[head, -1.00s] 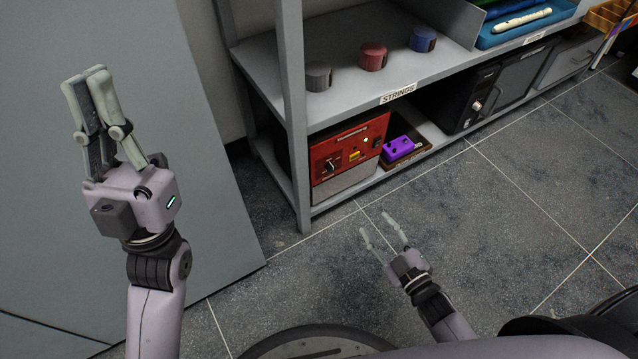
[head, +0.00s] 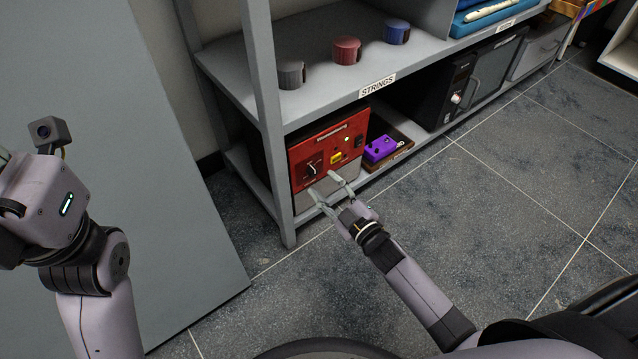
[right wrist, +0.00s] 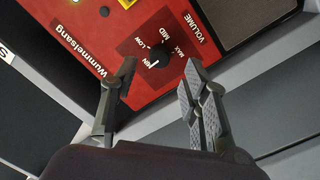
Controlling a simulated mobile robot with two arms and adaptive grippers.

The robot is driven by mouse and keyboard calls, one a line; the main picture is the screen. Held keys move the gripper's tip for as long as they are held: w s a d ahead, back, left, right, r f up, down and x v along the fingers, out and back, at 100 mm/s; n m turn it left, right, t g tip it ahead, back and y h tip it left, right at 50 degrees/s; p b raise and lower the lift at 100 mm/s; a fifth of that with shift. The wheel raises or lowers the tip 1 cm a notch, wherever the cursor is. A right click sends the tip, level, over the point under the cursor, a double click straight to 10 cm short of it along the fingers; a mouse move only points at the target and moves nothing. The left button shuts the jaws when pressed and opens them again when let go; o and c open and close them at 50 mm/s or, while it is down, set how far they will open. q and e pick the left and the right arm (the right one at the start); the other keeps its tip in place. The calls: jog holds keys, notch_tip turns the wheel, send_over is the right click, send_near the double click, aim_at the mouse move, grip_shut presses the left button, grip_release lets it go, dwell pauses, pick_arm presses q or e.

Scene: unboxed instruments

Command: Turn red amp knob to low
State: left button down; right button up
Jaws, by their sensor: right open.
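The red amp (head: 297,158) stands on the lower shelf with its red panel facing out. Its black volume knob (head: 312,168) shows large in the right wrist view (right wrist: 160,54), with MIN, LOW, MID and MAX around it. The knob's white mark appears to point at MIN. My right gripper (head: 324,184) is open and empty in front of the panel. In the right wrist view its fingers (right wrist: 160,68) appear on either side of the knob; contact cannot be told. My left gripper (head: 40,198) is at the left edge, its fingers mostly out of view.
A purple pedal (head: 381,148) sits right of the amp, and a black amp (head: 458,92) stands farther right. Grey, red (head: 347,51) and blue round objects stand on the shelf above. A shelf post (head: 268,120) rises left of the amp. The floor in front is clear.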

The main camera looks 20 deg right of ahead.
aim_at(315, 174)
jog(key=shift+b+x, duration=0.5)
jog(key=shift+x, duration=1.45)
jog(key=shift+c, duration=0.3)
grip_shut()
